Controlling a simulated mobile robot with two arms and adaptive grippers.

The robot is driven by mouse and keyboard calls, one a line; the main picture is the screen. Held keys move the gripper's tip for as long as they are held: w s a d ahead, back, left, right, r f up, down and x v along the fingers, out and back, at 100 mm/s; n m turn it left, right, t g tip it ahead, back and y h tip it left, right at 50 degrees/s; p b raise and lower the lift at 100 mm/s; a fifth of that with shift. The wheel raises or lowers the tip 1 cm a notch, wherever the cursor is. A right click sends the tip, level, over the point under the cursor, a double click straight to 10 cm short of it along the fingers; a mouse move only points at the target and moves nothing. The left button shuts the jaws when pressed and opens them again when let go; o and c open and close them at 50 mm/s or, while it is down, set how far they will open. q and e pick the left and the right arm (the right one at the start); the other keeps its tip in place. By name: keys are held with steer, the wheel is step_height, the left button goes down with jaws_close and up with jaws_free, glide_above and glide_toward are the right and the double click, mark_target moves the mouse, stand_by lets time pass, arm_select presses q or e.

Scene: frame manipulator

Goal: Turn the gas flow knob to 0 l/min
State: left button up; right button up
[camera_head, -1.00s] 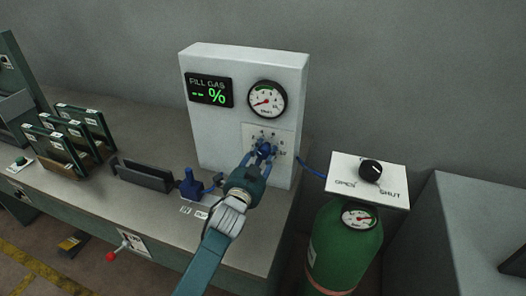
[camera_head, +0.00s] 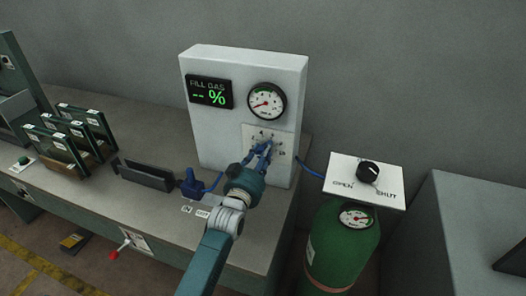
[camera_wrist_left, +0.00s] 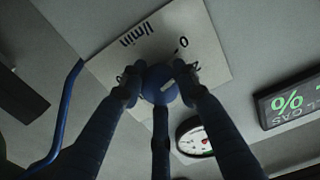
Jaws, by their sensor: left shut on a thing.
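The gas flow knob (camera_wrist_left: 160,84) is a round blue knob with a white mark, on a white dial plate (camera_wrist_left: 120,65) lettered "l/min", with a "0" near its top. The mark leans up and to the right, roughly toward the "0"; I cannot tell if it lines up exactly. In the head view the dial plate (camera_head: 284,138) sits low on the front of a white box (camera_head: 222,138), and the fingers mostly hide the knob. My left gripper (camera_head: 264,150) is shut on the knob, with fingers around it in the wrist view (camera_wrist_left: 160,88). My right gripper is not in view.
A round gauge (camera_head: 267,101) and a "FILL GAS" display (camera_head: 209,90) reading "-- %" are above the dial. A green gas cylinder (camera_head: 340,248) with an open/shut valve plate (camera_head: 345,187) stands right. Blue fittings (camera_head: 192,184) and frames (camera_head: 50,146) are on the bench at left.

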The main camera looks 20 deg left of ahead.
arm_select(q)
steer(key=shift+r+n, duration=0.2)
steer(key=shift+n, duration=0.4)
steer(key=shift+r+n, duration=0.15)
steer(key=shift+n, duration=0.15)
steer(key=o, duration=1.2)
steer(key=shift+c, duration=0.2)
steer(key=shift+s+f, duration=0.25)
steer(key=shift+s, duration=0.3)
steer(key=s, duration=1.1)
steer(key=shift+a+r, duration=0.15)
steer(key=shift+a, duration=0.05)
